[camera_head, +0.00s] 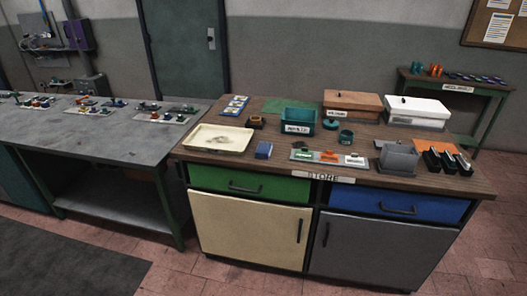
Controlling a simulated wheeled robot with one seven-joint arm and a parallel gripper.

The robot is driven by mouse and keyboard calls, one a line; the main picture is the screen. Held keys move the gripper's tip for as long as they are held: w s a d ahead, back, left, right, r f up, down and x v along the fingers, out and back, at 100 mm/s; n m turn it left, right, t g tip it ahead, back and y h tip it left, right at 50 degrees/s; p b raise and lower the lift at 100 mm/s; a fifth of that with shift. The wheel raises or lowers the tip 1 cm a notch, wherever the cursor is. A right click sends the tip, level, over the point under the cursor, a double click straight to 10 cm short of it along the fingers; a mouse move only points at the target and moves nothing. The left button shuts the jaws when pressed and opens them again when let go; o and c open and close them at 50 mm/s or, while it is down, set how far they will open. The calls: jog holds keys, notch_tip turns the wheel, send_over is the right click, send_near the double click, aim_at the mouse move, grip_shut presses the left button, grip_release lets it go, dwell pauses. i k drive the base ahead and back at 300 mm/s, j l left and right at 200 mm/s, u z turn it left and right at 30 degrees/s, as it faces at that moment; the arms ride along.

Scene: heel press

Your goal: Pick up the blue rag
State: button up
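A small blue folded-looking piece (264,150) lies on the wooden top of the cabinet, near its front edge. It looks like the blue rag, but it is too small to be sure. It is just right of the cream tray (218,138) and left of a strip with green, orange and white pieces (329,157). Nothing appears to lie on it. My gripper is not in view.
The wooden top (222,161) also carries a teal bin (297,120), a grey box (397,158), a brown box (352,103) and a white box (417,111). Black slots (446,160) stand at right.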

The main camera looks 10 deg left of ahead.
aim_at(264, 150)
jog(key=i+j+u, duration=0.2)
jog(key=i+u, duration=0.55)
jog(key=u, duration=0.15)
jog(key=i+u, duration=0.45)
jog(key=i+l+u, duration=0.25)
jog(key=u, duration=0.15)
jog(key=i+l+u, duration=0.45)
jog(key=k+j, duration=0.05)
jog(key=j, duration=0.05)
